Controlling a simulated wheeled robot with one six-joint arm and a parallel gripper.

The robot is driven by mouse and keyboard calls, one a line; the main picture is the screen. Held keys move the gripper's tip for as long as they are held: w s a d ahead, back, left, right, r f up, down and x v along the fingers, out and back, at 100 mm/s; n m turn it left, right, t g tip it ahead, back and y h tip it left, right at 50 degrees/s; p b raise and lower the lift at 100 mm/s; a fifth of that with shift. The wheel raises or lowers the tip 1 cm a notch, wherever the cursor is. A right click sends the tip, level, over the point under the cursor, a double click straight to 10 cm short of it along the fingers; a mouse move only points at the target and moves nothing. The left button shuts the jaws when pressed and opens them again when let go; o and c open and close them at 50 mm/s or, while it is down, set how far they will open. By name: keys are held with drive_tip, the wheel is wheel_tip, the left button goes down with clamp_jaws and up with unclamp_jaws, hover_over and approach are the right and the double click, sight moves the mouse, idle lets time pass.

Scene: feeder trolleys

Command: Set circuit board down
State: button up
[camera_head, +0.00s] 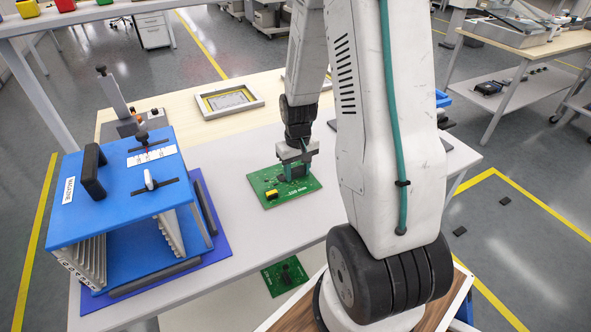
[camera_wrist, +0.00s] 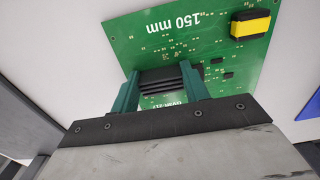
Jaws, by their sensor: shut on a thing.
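A green circuit board (camera_head: 270,197) with a yellow component lies flat at or just above the white table in the head view; I cannot tell whether it touches. My gripper (camera_head: 294,172) points down over it and is shut on a black part on its top. In the wrist view the two green fingers (camera_wrist: 168,88) close on a black finned block on the board (camera_wrist: 205,45), which is printed "150 mm". The yellow component (camera_wrist: 250,24) is at the board's upper right there.
A blue magazine rack (camera_head: 125,190) with a black handle stands on a blue mat left of the board. A framed tray (camera_head: 228,99) lies behind on a wooden surface. Bare white table (camera_head: 228,165) lies between the rack and the board.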

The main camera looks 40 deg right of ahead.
drive_tip(key=o, duration=1.2)
drive_tip(key=shift+f, duration=0.1)
drive_tip(key=s+a+r, duration=0.1)
drive_tip(key=a+r, duration=0.2)
drive_tip(key=r, duration=0.6)
drive_tip(key=s+a+r, duration=0.1)
drive_tip(key=a+r, duration=0.2)
drive_tip(key=r, duration=0.6)
drive_tip(key=s+a+r+n, duration=0.1)
drive_tip(key=s+a+r, duration=0.2)
drive_tip(key=s+a, duration=0.1)
drive_tip(key=s+a+r+n, duration=0.1)
drive_tip(key=s+a+r, duration=0.3)
drive_tip(key=s, duration=0.3)
drive_tip(key=s+a+r+n+t, duration=0.1)
drive_tip(key=s+a+r, duration=0.2)
drive_tip(key=s+a, duration=0.2)
drive_tip(key=shift+s+a+r, duration=0.1)
drive_tip(key=shift+s+r, duration=0.1)
drive_tip(key=shift+s, duration=0.05)
